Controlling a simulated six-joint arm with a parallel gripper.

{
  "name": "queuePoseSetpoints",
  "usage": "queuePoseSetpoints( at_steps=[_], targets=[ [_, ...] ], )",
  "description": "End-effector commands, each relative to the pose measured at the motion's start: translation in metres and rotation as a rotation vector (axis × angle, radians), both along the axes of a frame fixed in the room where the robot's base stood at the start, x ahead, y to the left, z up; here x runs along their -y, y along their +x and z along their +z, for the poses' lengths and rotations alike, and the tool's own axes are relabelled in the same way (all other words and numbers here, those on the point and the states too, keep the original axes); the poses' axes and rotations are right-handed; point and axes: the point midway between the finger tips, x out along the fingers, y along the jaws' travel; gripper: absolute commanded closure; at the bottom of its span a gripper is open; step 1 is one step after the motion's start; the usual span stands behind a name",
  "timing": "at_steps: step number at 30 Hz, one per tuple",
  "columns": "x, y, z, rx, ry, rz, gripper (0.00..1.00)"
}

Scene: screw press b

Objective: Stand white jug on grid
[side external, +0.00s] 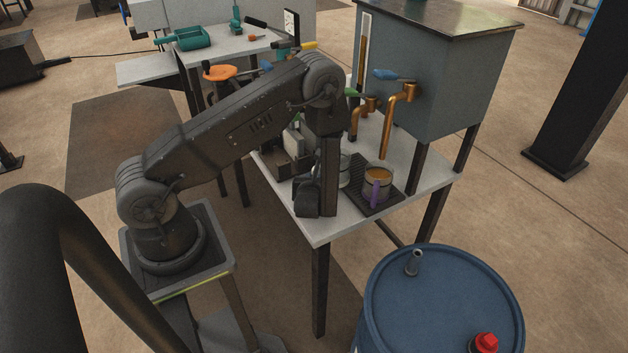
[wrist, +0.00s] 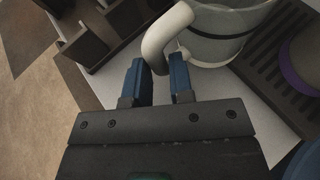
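The white jug is a clear, pale vessel (wrist: 215,50) with a thick white handle (wrist: 163,37) in the wrist view. In the side view the jug (side external: 345,170) is partly hidden behind my gripper (side external: 310,208), whose fingertips are hidden. The grid (side external: 383,206) lies to its right.
A jug with a purple handle (side external: 376,192) and amber contents stands on the grid. Copper taps (side external: 398,102) of a grey tank (side external: 450,85) rise behind it. A dark fixture (wrist: 92,42) stands left of the handle. A blue barrel (side external: 440,300) stands in front of the table.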

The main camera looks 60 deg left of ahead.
Motion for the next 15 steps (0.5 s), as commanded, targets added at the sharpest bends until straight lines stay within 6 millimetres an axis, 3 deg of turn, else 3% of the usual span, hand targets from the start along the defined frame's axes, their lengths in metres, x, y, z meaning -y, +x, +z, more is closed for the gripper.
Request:
queuePoseSetpoints(
  at_steps=[6,15],
  targets=[
    [0.0000,-0.0001,0.0004,0.000,0.000,0.000,0.58],
    [-0.0001,-0.0001,0.0034,0.001,-0.001,0.000,0.58]
  ],
)
